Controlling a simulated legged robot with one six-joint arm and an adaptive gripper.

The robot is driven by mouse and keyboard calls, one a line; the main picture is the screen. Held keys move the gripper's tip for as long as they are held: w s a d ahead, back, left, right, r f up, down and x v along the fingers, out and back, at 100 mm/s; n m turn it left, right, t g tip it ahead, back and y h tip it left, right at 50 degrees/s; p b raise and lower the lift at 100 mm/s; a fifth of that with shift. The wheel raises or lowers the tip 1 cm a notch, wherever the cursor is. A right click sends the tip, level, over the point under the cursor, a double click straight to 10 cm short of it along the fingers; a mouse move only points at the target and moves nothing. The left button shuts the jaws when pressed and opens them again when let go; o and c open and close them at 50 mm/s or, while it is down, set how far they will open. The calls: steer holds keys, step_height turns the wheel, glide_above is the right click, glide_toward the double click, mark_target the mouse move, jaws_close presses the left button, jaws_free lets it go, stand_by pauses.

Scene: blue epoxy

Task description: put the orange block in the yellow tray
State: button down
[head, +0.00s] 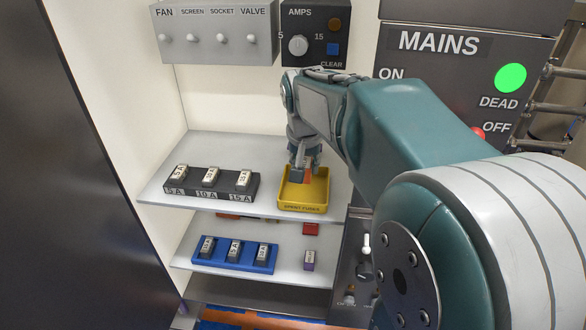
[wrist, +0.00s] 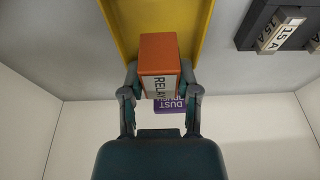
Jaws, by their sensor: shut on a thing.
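The orange block (wrist: 158,52), with a white label reading RELAY, is between the two fingers of my gripper (wrist: 160,88) in the wrist view. My gripper is shut on it. In the head view the orange block (head: 308,176) shows as a small patch below my gripper (head: 303,168), over the inside of the yellow tray (head: 302,208). The tray sits on the upper shelf, and its yellow floor (wrist: 118,22) shows behind the block in the wrist view. I cannot tell whether the block touches the tray floor.
A black fuse holder (head: 212,187) stands left of the tray. A switch panel (head: 215,33) is above. The shelf between black holder and tray is narrow.

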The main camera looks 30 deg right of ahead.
mark_target(305, 190)
steer(key=shift+w+d+f, duration=0.2)
steer(key=shift+w+f, duration=0.1)
steer(key=shift+f, duration=0.15)
steer(key=shift+w+d+f, duration=0.2)
steer(key=shift+w+f, duration=0.1)
steer(key=shift+f, duration=0.15)
steer(key=shift+x, duration=2.05)
steer(key=shift+s+f, duration=0.1)
steer(key=shift+c, duration=1.7)
jaws_free()
